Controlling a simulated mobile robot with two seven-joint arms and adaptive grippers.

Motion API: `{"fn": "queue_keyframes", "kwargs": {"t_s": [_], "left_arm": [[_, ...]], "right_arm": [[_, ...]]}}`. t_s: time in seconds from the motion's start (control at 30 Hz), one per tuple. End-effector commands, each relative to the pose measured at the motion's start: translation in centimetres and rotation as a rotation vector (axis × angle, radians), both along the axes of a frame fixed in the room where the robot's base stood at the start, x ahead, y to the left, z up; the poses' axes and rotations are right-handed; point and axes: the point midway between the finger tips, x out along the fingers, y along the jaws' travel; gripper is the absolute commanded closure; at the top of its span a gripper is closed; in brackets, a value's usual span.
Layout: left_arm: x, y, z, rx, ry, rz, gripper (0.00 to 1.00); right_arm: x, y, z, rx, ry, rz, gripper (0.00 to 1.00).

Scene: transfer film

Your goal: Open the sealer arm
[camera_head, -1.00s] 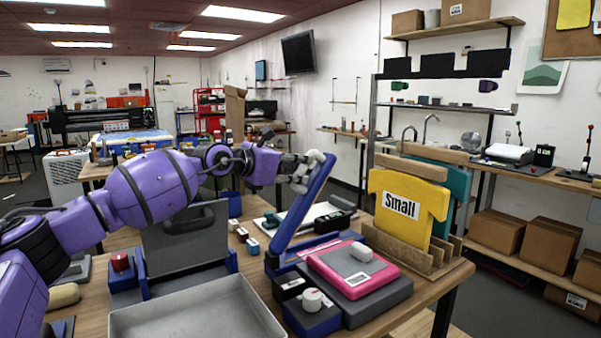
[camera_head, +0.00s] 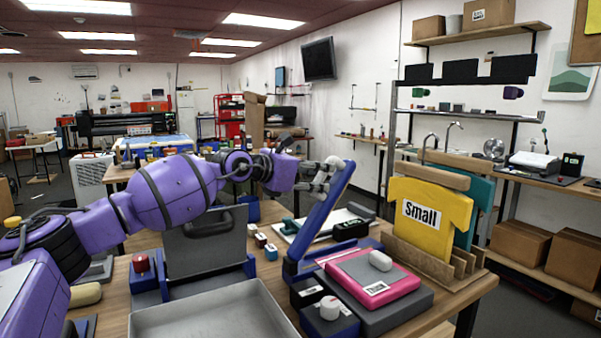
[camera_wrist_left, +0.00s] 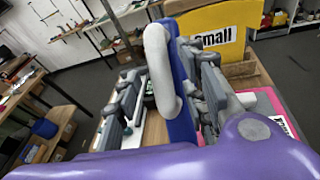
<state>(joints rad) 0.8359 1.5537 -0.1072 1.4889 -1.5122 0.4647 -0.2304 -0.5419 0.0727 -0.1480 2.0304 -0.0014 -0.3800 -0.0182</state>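The sealer arm is a blue bar (camera_head: 325,215), raised and tilted up to the right from its hinge at the left of the press. Its pale grey handle (camera_head: 334,162) is near the top end; the handle (camera_wrist_left: 160,72) also shows large in the left wrist view. My left gripper (camera_head: 314,178) is at the handle. In the left wrist view its fingers (camera_wrist_left: 165,95) are spread, one on each side of the handle and blue bar. The right-hand finger lies close against the bar; contact is unclear. A pink pad (camera_head: 372,278) lies on the grey press base (camera_head: 410,305). My right gripper is out of view.
A rack holds a yellow shirt shape marked "Small" (camera_head: 425,215) right of the press. A grey tray (camera_head: 215,310) sits in front. A grey panel (camera_head: 205,243), small coloured blocks and a dark knob box (camera_head: 330,318) stand nearby.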

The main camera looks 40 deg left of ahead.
Motion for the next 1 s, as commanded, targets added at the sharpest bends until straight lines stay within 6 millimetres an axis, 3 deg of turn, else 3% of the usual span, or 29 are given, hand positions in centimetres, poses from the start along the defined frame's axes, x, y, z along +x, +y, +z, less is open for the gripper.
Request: {"fn": "queue_keyframes", "kwargs": {"t_s": [1.0], "left_arm": [[-8.6,1.7,2.0,-0.001,-0.001,-0.001,0.61]], "right_arm": [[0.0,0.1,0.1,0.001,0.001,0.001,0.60]]}}
